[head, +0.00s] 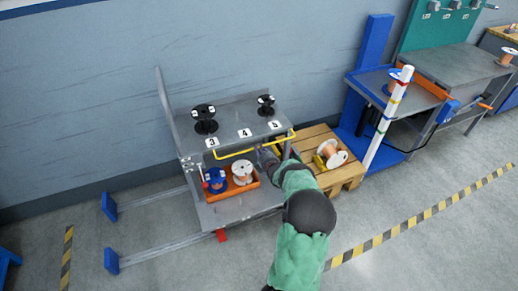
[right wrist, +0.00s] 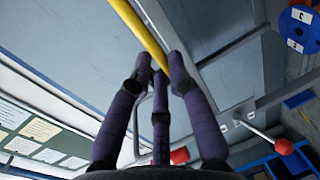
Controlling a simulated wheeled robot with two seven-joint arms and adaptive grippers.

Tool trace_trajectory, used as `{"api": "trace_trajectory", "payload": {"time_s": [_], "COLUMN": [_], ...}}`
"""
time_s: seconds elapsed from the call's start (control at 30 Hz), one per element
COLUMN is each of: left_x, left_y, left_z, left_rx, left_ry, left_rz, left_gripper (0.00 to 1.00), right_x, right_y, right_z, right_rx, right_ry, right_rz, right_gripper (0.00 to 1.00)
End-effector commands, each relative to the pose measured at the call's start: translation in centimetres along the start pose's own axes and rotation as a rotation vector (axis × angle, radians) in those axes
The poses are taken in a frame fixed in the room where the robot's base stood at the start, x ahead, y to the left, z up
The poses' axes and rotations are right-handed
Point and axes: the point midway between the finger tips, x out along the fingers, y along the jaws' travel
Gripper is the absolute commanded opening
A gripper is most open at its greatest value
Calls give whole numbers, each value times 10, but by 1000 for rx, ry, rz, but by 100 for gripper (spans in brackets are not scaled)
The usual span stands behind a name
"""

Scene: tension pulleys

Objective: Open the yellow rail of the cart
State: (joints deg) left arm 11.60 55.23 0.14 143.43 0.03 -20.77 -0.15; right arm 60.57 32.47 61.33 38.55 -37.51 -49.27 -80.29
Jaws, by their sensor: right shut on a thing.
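The grey cart (head: 182,140) stands against the blue wall in the head view. Its yellow rail (head: 235,153) runs along the front edge of the upper shelf, below the labels 3, 4 and 5. My right gripper (head: 266,152) is at the rail's right part, and my green arm hides some of the cart behind it. In the right wrist view the yellow rail (right wrist: 139,27) runs diagonally down to the fingertips of my right gripper (right wrist: 160,62), which are shut on it. My left gripper is not in view.
Black spools (head: 205,126) stand on the upper shelf. An orange tray (head: 252,183) with a blue and a white spool sits on the lower shelf. A wooden pallet (head: 345,178) with a copper spool is right of the cart. A white post (head: 388,118) stands beyond it.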

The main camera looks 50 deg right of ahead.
Motion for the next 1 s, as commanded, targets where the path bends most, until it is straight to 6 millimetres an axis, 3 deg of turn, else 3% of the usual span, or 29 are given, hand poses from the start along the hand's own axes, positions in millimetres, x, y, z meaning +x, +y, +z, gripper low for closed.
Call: {"api": "trace_trajectory", "payload": {"time_s": [0.53, 0.57, 0.63, 1.0], "left_x": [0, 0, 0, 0], "left_y": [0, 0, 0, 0], "left_z": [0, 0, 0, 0], "left_rx": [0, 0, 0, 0], "left_ry": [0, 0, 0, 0], "left_rz": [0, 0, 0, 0], "left_gripper": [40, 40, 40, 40], "right_x": [1, 1, 1, 0], "right_y": [-1, -1, -1, -2], "right_z": [0, 0, 0, 0], "right_rx": [0, 0, 0, 0], "right_ry": [1, 1, 1, 1], "right_rz": [27, 27, 27, 25], "right_gripper": [0, 22, 42, 43]}}
